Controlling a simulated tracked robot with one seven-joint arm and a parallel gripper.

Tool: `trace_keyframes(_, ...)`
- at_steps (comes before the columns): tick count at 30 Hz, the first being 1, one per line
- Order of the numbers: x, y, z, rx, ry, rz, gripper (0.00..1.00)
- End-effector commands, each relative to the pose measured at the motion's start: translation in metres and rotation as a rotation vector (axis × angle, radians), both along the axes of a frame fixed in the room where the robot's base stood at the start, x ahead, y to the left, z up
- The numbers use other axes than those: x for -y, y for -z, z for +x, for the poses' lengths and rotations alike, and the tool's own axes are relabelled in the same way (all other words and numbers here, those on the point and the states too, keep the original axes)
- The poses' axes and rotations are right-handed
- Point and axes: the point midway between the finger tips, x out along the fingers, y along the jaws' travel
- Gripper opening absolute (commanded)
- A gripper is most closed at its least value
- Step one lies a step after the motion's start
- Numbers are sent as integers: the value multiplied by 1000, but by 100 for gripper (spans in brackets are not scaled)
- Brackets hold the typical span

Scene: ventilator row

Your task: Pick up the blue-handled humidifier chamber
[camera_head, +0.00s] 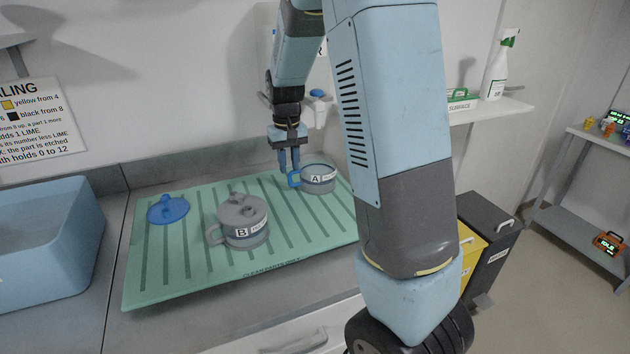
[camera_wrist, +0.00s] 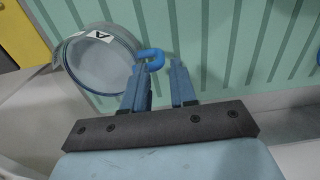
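The blue-handled humidifier chamber (camera_head: 320,184) is a clear grey, open-topped cup with a label A, standing on the right part of the green mat. Its blue handle (camera_head: 294,178) points left; in the wrist view the handle (camera_wrist: 151,54) lies at the fingertips, nearer the left finger. The chamber's round body (camera_wrist: 95,68) shows to the left there. My gripper (camera_head: 289,168) points down over the handle. Its two blue fingers (camera_wrist: 163,72) are apart with a gap between them. Whether a finger touches the handle I cannot tell.
A grey-handled, lidded chamber labelled B (camera_head: 240,234) and a loose blue lid (camera_head: 168,210) sit on the striped green mat (camera_head: 150,285). A blue bin (camera_head: 45,250) stands at left. A shelf (camera_head: 490,110) is at back right. The mat's front right is clear.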

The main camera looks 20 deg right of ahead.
Motion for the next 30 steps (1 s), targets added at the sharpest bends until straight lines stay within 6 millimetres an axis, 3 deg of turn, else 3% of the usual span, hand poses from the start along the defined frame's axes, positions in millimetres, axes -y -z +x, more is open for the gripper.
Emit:
trace_keyframes(5, 0, 9, 0, -1, 1, 0, 27)
trace_keyframes(15, 0, 51, 1, -1, 2, 0, 27)
trace_keyframes(25, 1, 56, 1, 1, 1, 0, 27)
trace_keyframes(30, 0, 56, 1, 1, 2, 0, 10)
